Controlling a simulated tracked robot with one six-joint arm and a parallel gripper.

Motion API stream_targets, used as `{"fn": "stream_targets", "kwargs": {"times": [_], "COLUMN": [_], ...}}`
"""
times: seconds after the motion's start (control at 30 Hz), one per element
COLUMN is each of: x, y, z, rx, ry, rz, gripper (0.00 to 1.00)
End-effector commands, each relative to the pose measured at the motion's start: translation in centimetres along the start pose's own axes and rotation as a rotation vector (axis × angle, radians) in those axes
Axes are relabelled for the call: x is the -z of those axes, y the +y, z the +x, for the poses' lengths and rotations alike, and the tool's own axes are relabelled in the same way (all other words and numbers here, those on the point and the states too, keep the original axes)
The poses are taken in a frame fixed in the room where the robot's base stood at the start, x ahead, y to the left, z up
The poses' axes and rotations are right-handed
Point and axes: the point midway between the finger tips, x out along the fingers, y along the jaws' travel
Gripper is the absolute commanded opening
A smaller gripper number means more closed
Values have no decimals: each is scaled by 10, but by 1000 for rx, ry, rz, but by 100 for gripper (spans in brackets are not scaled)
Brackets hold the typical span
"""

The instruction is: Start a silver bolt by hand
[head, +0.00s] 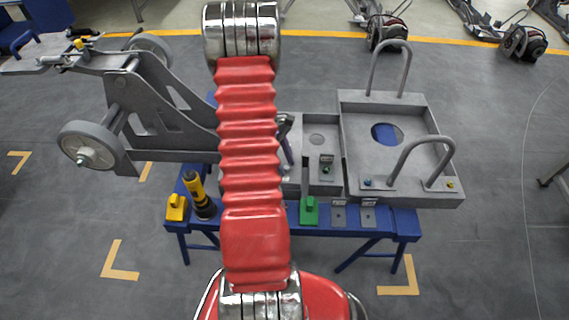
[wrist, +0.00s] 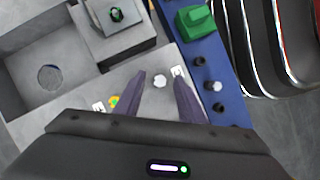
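My gripper (wrist: 161,74) is open, its two dark fingers reaching over a grey plate (wrist: 137,105) of the chassis. A silver bolt head (wrist: 159,81) shows on the plate between the fingers, with a gap on each side. How deep it sits cannot be told. A second silver bolt (wrist: 214,86) sits in the blue bench rail (wrist: 226,66), right of the fingers, beside dark round pieces (wrist: 199,61). In the head view my gripper (head: 284,135) is partly hidden by my red arm, over the middle of the grey chassis (head: 352,187).
A green block (head: 309,211), a yellow block (head: 176,208) and a yellow-black tool (head: 199,194) stand on the blue bench (head: 290,229). Raised chassis walls and tall grey handles (head: 416,148) rise at the right. A raised block (wrist: 113,38) stands near the fingers in the wrist view.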

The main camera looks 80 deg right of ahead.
Motion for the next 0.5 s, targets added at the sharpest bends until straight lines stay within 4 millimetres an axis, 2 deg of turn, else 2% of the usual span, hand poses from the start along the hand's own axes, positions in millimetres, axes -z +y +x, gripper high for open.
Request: {"fn": "stream_targets", "kwargs": {"times": [0.27,0.5], "x": [0,1], "y": [0,1], "z": [-17,-56], "rx": [-3,-4], "ry": [1,3], "rz": [-1,0], "gripper": [36,36]}}
